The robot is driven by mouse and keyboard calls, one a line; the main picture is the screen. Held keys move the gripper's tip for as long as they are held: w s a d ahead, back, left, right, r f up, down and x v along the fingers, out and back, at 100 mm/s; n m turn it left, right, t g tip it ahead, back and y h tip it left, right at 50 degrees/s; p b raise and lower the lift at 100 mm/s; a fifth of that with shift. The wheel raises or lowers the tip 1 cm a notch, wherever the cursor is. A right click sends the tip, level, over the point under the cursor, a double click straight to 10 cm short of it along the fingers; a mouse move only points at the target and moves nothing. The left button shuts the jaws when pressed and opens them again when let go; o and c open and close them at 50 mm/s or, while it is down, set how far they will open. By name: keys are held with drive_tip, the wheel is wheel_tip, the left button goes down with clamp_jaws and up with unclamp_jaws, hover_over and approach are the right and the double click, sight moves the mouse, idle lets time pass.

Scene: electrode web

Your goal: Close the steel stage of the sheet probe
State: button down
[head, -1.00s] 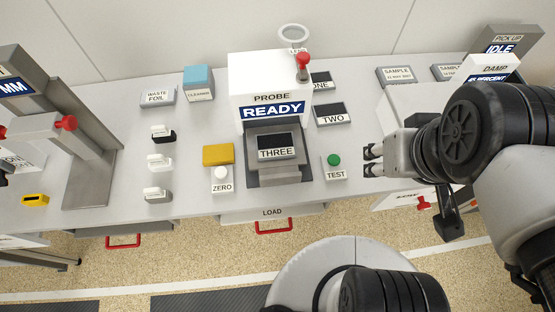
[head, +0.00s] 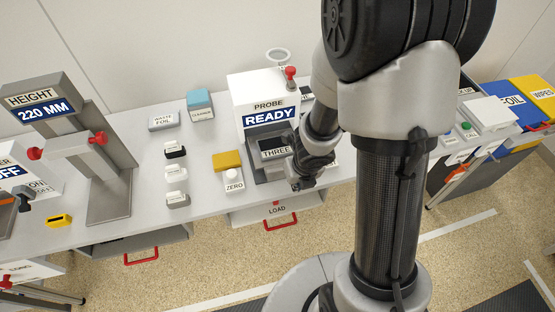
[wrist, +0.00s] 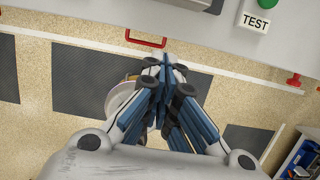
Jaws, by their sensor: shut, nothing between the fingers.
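The sheet probe (head: 264,90) is a white box with a READY display. Its steel stage (head: 264,176) sticks out of the front, carrying a dark tile labelled THREE (head: 275,152). My gripper (head: 301,186) is at the stage's front right, near the bench's front edge; my arm hides the stage's right side. In the wrist view my gripper (wrist: 165,72) is shut with blue-padded fingers together and nothing between them. A grey edge at the top of that view looks like the stage (wrist: 185,3). I cannot tell whether the fingers touch it.
A ZERO button (head: 233,176) and a yellow block (head: 227,160) stand left of the stage. The TEST label (wrist: 256,22) and its green button show in the wrist view. A red LOAD drawer handle (head: 281,222) is below the bench edge. A height stand (head: 108,190) is at left.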

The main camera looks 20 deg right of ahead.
drive_tip(key=w+f+b, duration=0.1)
drive_tip(key=f, duration=0.2)
drive_tip(key=w+f+b, duration=0.2)
drive_tip(key=f, duration=0.1)
drive_tip(key=w+f+b, duration=0.2)
drive_tip(key=f, duration=0.1)
drive_tip(key=shift+f, duration=0.15)
drive_tip(key=shift+w+f+p, duration=0.15)
drive_tip(key=shift+w+p, duration=0.15)
drive_tip(key=shift+w, duration=0.45)
drive_tip(key=shift+w, duration=0.1)
